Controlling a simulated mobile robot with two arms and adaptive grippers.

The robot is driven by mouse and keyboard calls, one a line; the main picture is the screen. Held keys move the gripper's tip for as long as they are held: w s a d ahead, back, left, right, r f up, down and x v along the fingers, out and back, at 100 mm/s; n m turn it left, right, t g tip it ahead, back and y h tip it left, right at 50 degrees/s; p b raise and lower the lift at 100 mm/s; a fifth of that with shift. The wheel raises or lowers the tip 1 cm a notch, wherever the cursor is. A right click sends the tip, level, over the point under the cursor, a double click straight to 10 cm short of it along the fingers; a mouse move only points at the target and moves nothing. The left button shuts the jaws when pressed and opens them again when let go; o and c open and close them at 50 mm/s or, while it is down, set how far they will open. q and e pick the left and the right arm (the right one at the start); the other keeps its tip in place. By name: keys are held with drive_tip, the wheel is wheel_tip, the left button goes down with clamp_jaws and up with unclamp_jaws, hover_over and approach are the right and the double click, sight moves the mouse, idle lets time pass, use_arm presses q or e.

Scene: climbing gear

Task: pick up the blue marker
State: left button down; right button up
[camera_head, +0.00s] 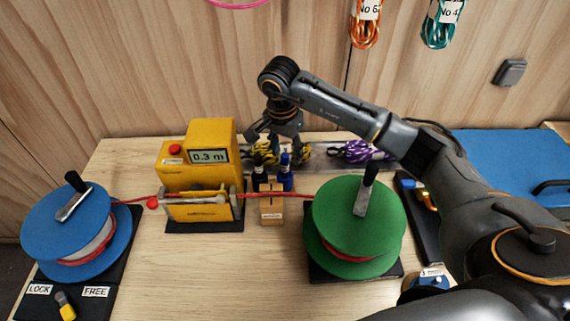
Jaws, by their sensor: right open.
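The blue marker (285,173) stands upright in a small wooden holder (272,207) near the middle of the table. A black marker (258,168) stands beside it on the left. My right gripper (275,140) hangs just above and behind the markers, pointing down. It is open, with its fingers partly over the rope coils behind. Whether a finger touches the blue marker cannot be told. My left gripper does not show.
A yellow meter (197,158) reading 0.3 m stands left of the holder. A red rope runs between a blue reel (75,228) and a green reel (345,215). A purple rope coil (355,151) lies behind. The table front centre is clear.

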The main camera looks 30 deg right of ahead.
sight(286, 165)
drive_tip(key=shift+w+f+p, duration=0.2)
drive_tip(key=shift+f+p, duration=0.3)
drive_tip(key=shift+f, duration=0.55)
drive_tip(key=f, duration=0.1)
drive_tip(key=f+p, duration=0.1)
drive_tip(key=f, duration=0.1)
drive_tip(key=shift+w+d+f+p, duration=0.15)
drive_tip(key=shift+w+f+p, duration=0.15)
drive_tip(key=shift+p, duration=0.1)
drive_tip(key=shift+f, duration=0.45)
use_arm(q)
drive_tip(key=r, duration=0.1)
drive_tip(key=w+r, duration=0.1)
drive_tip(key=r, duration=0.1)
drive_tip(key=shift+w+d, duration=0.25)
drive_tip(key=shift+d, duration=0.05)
use_arm(e)
clamp_jaws()
